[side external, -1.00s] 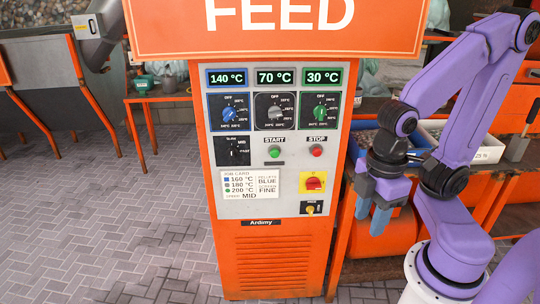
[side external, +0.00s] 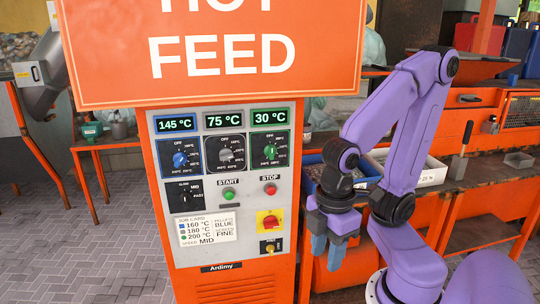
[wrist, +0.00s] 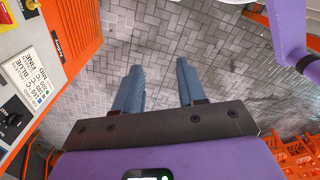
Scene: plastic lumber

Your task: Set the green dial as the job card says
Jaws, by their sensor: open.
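The green dial (side external: 269,153) is the right one of three temperature dials on the orange cabinet's grey panel; the display above it (side external: 269,117) reads 30 °C. Its exact pointer setting is too small to read. The job card (side external: 206,229) lists blue 160 °C, grey 180 °C, green 200 °C and speed MID. My gripper (side external: 329,248) is open and empty, pointing down to the right of the panel, lower than the green dial and apart from it. In the wrist view my gripper (wrist: 158,82) has its two fingers spread over the paving; the dial is not seen there.
The blue dial (side external: 181,158) reads 145 °C and the grey dial (side external: 225,154) 75 °C. Below are a speed dial (side external: 185,195), a green start button (side external: 229,195), a red stop button (side external: 270,189) and a red-yellow switch (side external: 269,222). A workbench with bins stands behind my arm.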

